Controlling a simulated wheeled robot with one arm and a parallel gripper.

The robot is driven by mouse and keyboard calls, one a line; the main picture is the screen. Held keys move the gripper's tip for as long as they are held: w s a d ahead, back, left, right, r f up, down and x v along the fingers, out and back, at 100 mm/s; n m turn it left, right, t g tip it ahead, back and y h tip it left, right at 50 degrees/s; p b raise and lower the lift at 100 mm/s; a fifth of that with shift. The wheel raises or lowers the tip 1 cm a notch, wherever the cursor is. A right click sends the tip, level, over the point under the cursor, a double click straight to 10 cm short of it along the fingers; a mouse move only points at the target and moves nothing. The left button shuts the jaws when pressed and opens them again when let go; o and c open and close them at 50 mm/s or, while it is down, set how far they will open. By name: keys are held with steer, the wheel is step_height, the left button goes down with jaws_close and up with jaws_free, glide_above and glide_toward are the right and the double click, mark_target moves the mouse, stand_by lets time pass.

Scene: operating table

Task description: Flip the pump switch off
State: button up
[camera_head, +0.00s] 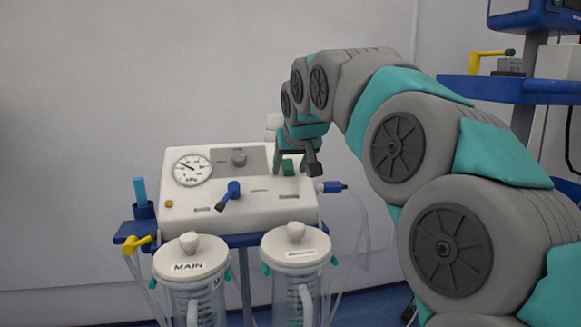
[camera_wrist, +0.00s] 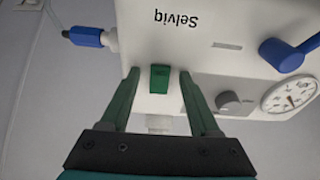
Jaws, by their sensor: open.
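The pump (camera_head: 240,213) is a white box with a sloped front panel. Its green switch (camera_head: 288,168) is at the panel's upper right. In the wrist view, which shows the panel upside down, the green switch (camera_wrist: 159,79) lies between my two fingers. My gripper (camera_head: 296,163) is open at the switch, with one finger on each side. A small gap shows on both sides in the wrist view, so the fingers look apart from the switch. Whether the fingertips touch the panel cannot be told. The switch's on or off position is not clear.
Near the switch are a grey knob (camera_head: 239,157), a blue lever (camera_head: 231,192) and a kPa gauge (camera_head: 193,170). A blue hose connector (camera_head: 332,187) sticks out at the right. Two lidded jars, one marked MAIN (camera_head: 190,262), hang in front. A blue-shelved cart (camera_head: 525,87) stands right.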

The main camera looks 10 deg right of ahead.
jaws_close()
stand_by(0.5)
